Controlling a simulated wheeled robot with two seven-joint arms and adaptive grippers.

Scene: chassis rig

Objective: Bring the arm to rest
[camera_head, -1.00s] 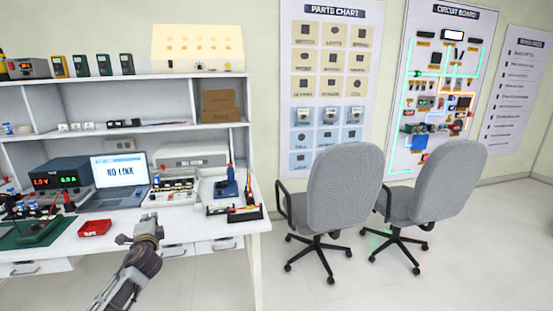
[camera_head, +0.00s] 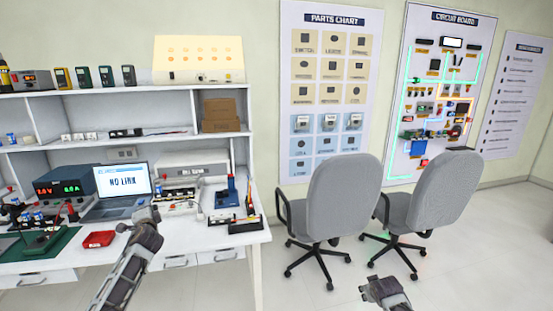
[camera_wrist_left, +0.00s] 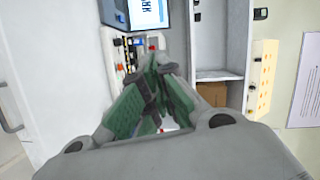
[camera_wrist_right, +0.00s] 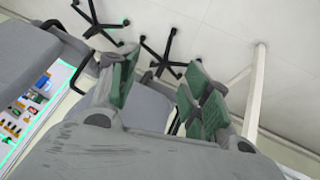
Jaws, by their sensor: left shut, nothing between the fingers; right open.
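My left gripper (camera_head: 140,218) is over the front part of the workbench, in front of the laptop and the component box in the head view. In the left wrist view its green-padded fingers (camera_wrist_left: 153,92) are closed together with nothing between them. My right gripper (camera_head: 376,290) shows at the bottom of the head view, over the floor in front of the chairs. In the right wrist view its fingers (camera_wrist_right: 160,95) are spread apart and empty.
The white workbench (camera_head: 205,258) carries a laptop (camera_head: 122,185), a red tray (camera_head: 98,239) and a power supply (camera_head: 62,184). Two grey chairs (camera_head: 343,200) (camera_head: 439,190) stand right of it. Open floor (camera_head: 480,255) lies at the lower right.

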